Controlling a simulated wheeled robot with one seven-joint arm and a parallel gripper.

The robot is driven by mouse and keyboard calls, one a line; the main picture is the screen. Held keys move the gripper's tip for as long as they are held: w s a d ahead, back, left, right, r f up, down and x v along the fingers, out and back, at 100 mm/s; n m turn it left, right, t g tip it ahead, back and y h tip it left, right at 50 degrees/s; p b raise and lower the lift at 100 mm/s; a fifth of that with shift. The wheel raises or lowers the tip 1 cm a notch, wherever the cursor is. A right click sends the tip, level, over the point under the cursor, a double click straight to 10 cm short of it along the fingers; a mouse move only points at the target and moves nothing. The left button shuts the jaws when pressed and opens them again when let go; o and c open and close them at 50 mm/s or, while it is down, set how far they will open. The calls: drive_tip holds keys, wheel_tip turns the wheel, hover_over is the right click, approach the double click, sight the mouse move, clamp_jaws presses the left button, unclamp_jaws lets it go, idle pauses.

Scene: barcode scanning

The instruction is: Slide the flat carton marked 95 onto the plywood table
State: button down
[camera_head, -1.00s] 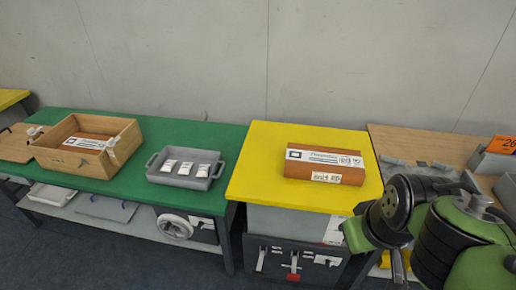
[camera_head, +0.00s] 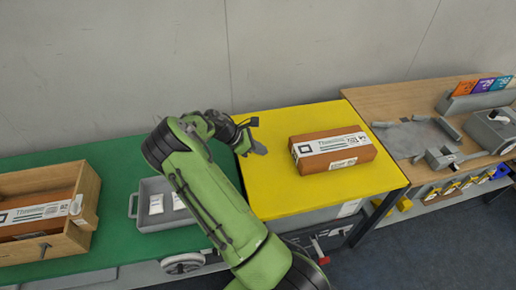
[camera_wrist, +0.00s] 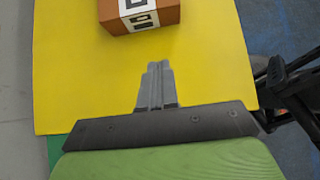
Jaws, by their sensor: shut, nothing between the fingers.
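A flat brown carton (camera_head: 330,163) with a white printed label lies on the yellow table. The number on its label is too small to read surely. My gripper (camera_head: 260,148) is to its left, over the left part of the yellow top, with a gap between them. In the wrist view the fingers (camera_wrist: 157,67) are shut and empty, pointing toward the near end of the carton (camera_wrist: 160,20). The plywood table (camera_head: 385,102) stands to the right of the yellow table, beyond the carton.
The yellow tabletop (camera_head: 285,198) is otherwise clear. On the plywood table are a grey mat (camera_head: 408,143), a scanner-like device (camera_head: 440,158) and a rack of coloured cards (camera_head: 485,92). A grey tray (camera_head: 150,188) and a wooden crate (camera_head: 90,190) with another carton are on the green table.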

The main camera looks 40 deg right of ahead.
sight(299, 161)
drive_tip(key=x, duration=0.9)
drive_tip(key=shift+s+d+f+b, duration=0.1)
drive_tip(key=shift+s+d+b, duration=0.15)
drive_tip(key=shift+s+b, duration=0.2)
drive_tip(key=s+d, duration=0.2)
drive_tip(key=d, duration=0.1)
drive_tip(key=shift+s+d+f, duration=0.15)
drive_tip(key=shift+d+f, duration=0.05)
drive_tip(key=shift+s+d, duration=0.15)
drive_tip(key=shift+d, duration=0.1)
